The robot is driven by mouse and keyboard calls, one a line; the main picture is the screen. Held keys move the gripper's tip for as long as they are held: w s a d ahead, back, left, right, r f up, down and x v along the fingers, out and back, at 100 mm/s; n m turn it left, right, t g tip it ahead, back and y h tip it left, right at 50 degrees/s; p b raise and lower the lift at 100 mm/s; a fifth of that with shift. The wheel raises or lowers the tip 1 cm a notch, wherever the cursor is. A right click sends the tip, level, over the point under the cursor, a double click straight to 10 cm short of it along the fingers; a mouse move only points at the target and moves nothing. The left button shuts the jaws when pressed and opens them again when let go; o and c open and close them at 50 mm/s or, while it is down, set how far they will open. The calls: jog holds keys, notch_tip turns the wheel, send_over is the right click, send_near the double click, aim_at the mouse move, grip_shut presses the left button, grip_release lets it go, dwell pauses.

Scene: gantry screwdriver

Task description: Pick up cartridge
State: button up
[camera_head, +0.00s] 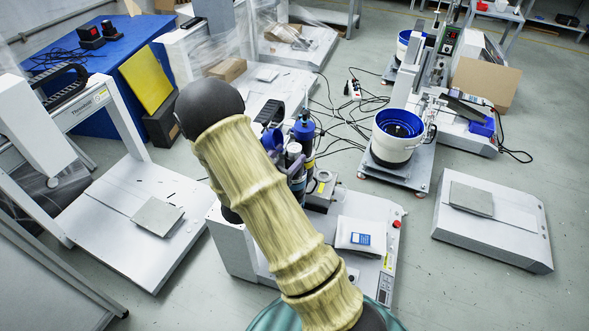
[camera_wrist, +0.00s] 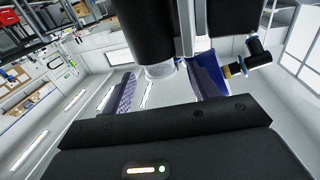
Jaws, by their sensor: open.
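In the wrist view, two patterned blue-purple fingers of my gripper (camera_wrist: 160,92) stand apart with a gap between them. A black cylinder with a clear, rounded end (camera_wrist: 160,71), perhaps the cartridge, shows beyond and between the fingers; I cannot tell whether they touch it. In the head view, blue and black cylindrical parts (camera_head: 304,131) stand on the grey screwdriver machine, just right of my arm.
The machine's grey base (camera_head: 372,208) carries a pad with a blue label (camera_head: 361,239) and a red button. A white bowl feeder (camera_head: 393,148) stands behind right. A low grey platform (camera_head: 515,232) lies at right; a gantry machine with a white base (camera_head: 105,222) stands left.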

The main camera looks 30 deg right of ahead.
jog(key=x, duration=0.4)
jog(key=shift+b, duration=0.3)
jog(key=shift+a, duration=0.1)
jog(key=shift+c, duration=0.4)
grip_shut()
jog(key=shift+r, duration=0.1)
